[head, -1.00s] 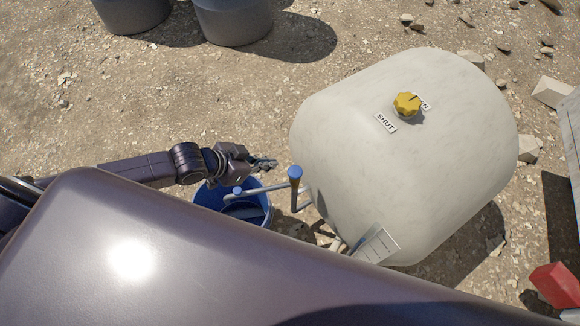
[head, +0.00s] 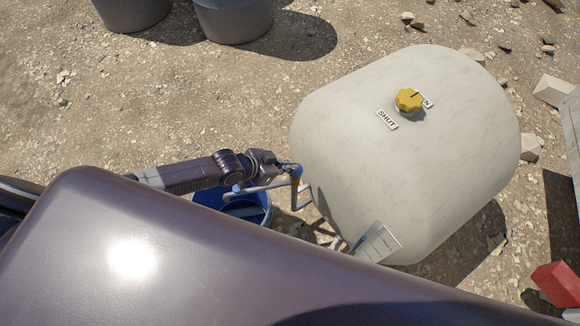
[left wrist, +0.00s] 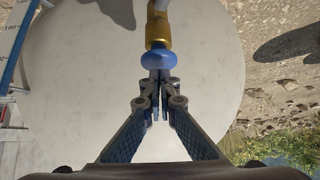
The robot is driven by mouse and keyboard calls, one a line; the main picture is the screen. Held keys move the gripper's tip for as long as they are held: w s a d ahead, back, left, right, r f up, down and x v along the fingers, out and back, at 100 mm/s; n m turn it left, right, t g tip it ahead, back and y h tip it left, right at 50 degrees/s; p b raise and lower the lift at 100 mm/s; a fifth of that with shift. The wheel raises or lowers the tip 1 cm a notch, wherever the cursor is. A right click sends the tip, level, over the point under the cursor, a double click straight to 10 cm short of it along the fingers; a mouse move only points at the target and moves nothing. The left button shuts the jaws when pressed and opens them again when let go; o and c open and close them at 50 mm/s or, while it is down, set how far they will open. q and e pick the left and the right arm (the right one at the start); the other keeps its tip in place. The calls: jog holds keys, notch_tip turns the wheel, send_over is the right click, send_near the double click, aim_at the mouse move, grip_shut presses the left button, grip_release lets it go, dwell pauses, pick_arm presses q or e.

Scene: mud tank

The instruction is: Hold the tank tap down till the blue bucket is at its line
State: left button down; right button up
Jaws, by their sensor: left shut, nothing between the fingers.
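The blue bucket (head: 266,212) stands on the ground left of the tank (head: 350,125). My arm and body hide part of it, and I cannot make out its line or water level. The tank tap (head: 295,181) is a brown-gold upright with a blue top, with a grey spout reaching left over the bucket. In the left wrist view the tap's blue top (left wrist: 160,61) sits right at my fingertips. My left gripper (head: 288,167) is shut and empty at the tap's top; it also shows in the left wrist view (left wrist: 158,90). I cannot tell whether they touch.
A yellow knob (head: 408,100) on the tank sits between a SHUT label (head: 387,120) and a partly hidden label. A white lined card (head: 376,244) is by the tank's lower side. Dark tubs (head: 232,20) stand at the back left. A red block (head: 556,285) is at right.

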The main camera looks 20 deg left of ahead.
pick_arm(q)
jog(key=shift+f, duration=0.3)
